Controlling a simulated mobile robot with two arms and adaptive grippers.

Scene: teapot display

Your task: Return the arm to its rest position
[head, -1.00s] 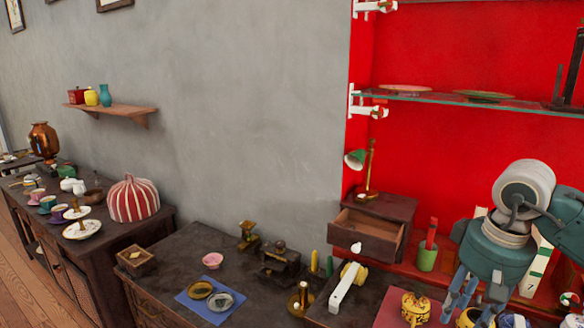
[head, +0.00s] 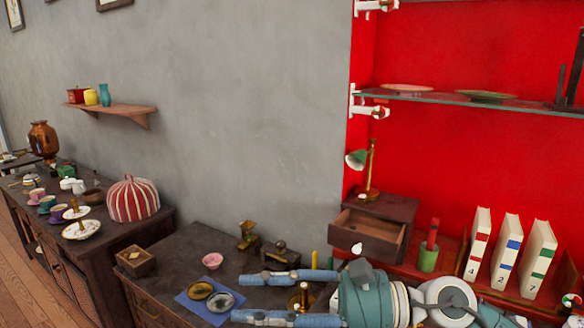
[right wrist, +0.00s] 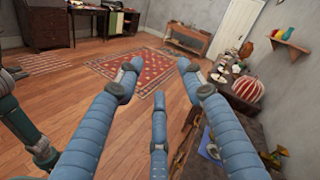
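My right gripper (head: 240,297) reaches in low from the right in the head view, with its blue fingers pointing left. The fingers are spread with nothing between them. They are in front of the dark cabinet (head: 185,245); I cannot tell if they touch anything. In the right wrist view the right gripper (right wrist: 158,80) shows its fingers wide apart and empty, facing the open room.
A blue mat (head: 183,297) with two round dishes and a brass candlestick (head: 300,298) are close to the fingers. An open drawer (head: 367,236) and several books (head: 510,255) stand near the arm. The wrist view shows open floor and a red rug (right wrist: 143,82).

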